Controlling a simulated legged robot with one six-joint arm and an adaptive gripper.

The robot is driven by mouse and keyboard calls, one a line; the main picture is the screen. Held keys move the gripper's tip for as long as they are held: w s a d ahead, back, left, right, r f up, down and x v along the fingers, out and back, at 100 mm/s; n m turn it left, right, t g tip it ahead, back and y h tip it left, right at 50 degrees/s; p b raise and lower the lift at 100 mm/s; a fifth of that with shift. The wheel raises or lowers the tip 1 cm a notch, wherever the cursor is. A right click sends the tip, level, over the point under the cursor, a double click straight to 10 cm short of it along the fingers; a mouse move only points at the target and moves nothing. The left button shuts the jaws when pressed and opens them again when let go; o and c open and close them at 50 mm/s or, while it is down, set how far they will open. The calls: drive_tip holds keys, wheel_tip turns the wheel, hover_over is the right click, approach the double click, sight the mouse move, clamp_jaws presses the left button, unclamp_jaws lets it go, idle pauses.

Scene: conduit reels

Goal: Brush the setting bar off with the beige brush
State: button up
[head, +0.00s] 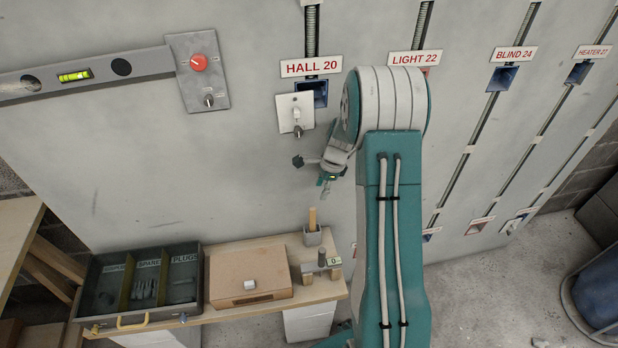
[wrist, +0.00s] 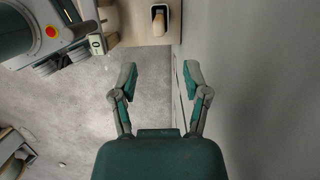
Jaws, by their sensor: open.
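The beige brush (head: 312,218) stands upright in a small grey holder (head: 312,237) at the back of the wooden bench, against the wall. In the wrist view the brush (wrist: 158,18) shows end-on in its holder at the top. The long grey bar with a green level vial (head: 130,70), which looks like the setting bar, is on the wall at upper left, with a pale patch near its left end. My gripper (head: 312,175) is open and empty above the brush, close to the wall. In the wrist view my gripper (wrist: 159,78) has its fingers spread apart.
A grey tray (head: 140,315) with labelled compartments and a cardboard box (head: 249,272) with a small white block on top sit on the bench. A device marked 0 (head: 333,262) stands beside the brush holder. A switch plate (head: 199,70) touches or overlaps the bar's right end.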

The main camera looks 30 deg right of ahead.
sight(315, 207)
drive_tip(key=shift+x, duration=4.45)
drive_tip(key=shift+s, duration=0.1)
clamp_jaws()
drive_tip(key=shift+a+v, duration=0.2)
drive_tip(key=shift+v, duration=0.75)
drive_tip(key=shift+w+a+v, duration=0.1)
drive_tip(key=shift+a+v, duration=0.15)
drive_tip(key=shift+v, duration=0.9)
drive_tip(key=shift+w+a+v, duration=0.1)
drive_tip(key=shift+a+v, duration=0.15)
drive_tip(key=shift+v, duration=0.9)
drive_tip(key=shift+w+a+v, duration=0.1)
drive_tip(key=shift+a+v, duration=0.2)
drive_tip(key=shift+v, duration=0.85)
drive_tip(key=shift+r, duration=0.25)
